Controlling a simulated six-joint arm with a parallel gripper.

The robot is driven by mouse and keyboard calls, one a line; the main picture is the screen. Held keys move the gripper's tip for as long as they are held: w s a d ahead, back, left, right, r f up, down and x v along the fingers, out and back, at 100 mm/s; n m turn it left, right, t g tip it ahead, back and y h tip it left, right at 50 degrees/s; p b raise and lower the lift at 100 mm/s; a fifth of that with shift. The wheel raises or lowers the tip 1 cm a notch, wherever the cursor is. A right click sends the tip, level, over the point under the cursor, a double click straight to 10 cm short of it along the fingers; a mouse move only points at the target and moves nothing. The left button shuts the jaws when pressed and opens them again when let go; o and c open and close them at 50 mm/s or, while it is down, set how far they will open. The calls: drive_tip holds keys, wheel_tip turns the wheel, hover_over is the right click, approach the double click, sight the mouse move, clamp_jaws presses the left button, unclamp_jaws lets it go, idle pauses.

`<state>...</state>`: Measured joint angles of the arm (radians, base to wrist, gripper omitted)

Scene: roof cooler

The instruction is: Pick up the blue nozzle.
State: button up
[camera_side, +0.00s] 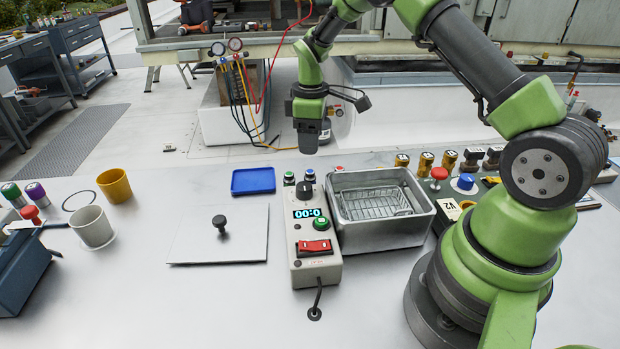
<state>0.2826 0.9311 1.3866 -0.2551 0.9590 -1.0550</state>
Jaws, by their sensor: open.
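My gripper (307,146) points down above the far side of the bench, behind the timer box. It is open and nothing shows in it. Below it stand small dark parts with coloured tops: a green one (289,178), a blue-green one (310,174) and a red one (338,169). They are partly hidden by the timer box and the metal basin. A blue round knob (466,182) sits on a white disc at the right. I cannot tell for sure which of these is the blue nozzle. My gripper touches none of them.
The timer box (315,272) and metal basin (432,218) with a wire basket stand mid-bench. A blue tray (253,181), a grey plate (190,250) with a black knob, and yellow (114,186) and white (93,228) cups are left. Brass fittings (425,163) stand right.

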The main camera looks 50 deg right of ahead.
sight(310, 171)
wheel_tip(310, 171, down, 10)
drive_tip(key=shift+a+r, duration=0.1)
drive_tip(key=shift+r, duration=0.1)
drive_tip(key=shift+c, duration=0.3)
drive_tip(key=c, duration=1)
